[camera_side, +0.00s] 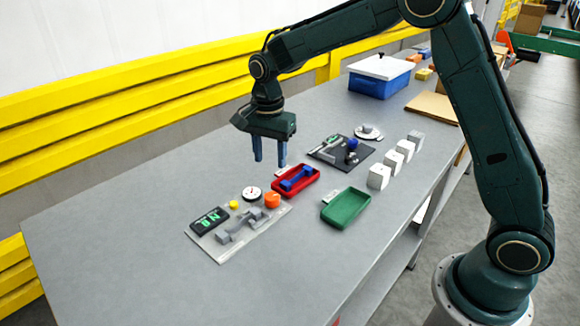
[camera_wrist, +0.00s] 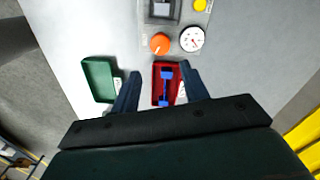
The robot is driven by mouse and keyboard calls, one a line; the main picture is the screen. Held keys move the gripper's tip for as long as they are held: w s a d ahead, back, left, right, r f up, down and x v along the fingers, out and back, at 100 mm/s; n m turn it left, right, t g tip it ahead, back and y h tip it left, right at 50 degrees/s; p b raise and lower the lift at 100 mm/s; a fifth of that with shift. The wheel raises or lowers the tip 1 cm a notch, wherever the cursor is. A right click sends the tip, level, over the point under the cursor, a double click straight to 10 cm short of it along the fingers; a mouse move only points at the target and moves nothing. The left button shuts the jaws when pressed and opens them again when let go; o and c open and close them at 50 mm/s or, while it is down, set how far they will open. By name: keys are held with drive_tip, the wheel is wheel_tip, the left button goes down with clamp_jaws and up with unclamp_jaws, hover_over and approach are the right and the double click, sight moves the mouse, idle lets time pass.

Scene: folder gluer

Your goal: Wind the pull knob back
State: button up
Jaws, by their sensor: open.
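Two knobs could be the pull knob, and I cannot tell which is meant. An orange round knob (camera_side: 272,200) stands on the light grey panel (camera_side: 208,246), beside a white dial gauge (camera_side: 252,194); in the wrist view the orange knob (camera_wrist: 159,43) is ahead of my fingers. A blue knob (camera_side: 352,144) sits on a dark plate (camera_side: 326,155) farther back. My gripper (camera_side: 269,162) is open and empty, pointing down above the table near the red tray (camera_side: 274,191). In the wrist view, its fingers (camera_wrist: 161,76) appear either side of that tray.
The red tray holds a blue dumbbell-shaped part (camera_side: 297,178). An empty green tray (camera_side: 345,208) lies to its right. Several white and grey blocks (camera_side: 379,177) stand in a row, and a blue bin (camera_side: 380,80) is farther back. The table's front left (camera_side: 110,240) is clear.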

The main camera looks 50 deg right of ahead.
sight(272, 196)
wheel_tip(272, 196, down, 12)
drive_tip(key=shift+r, duration=0.1)
idle(0.5)
drive_tip(key=c, duration=0.7)
